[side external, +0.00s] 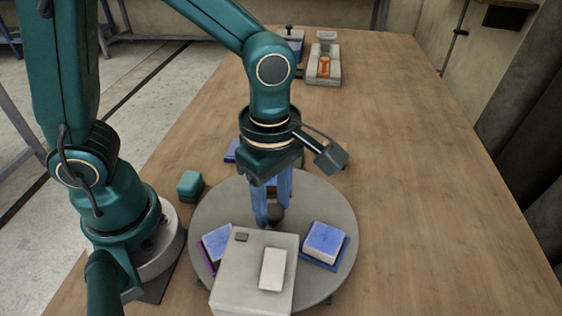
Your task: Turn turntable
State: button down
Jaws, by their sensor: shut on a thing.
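The turntable (338,205) is a round grey disc on the wooden table, in front of my arm's base. My gripper (268,216) points down over its middle, with blue fingers shut on a dark round knob (277,213). The near fingertip hides part of the knob. On the disc, a blue-topped white block (325,240) sits on a blue base at the right, and another blue-topped block (217,241) sits at the left on a darker, purple-edged base. Blue parts behind the gripper are mostly hidden.
A grey box (230,278) with a pale block (273,269) on it covers the near part of the disc. A teal cube (190,184) stands just left of the disc. A grey fixture with an orange part (324,66) stands far back. The table's right side is clear.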

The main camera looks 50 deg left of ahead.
aim_at(273, 210)
jog(key=shift+n, duration=4.3)
jog(key=shift+c, duration=2.1)
grip_release()
jog(key=shift+r, duration=2.6)
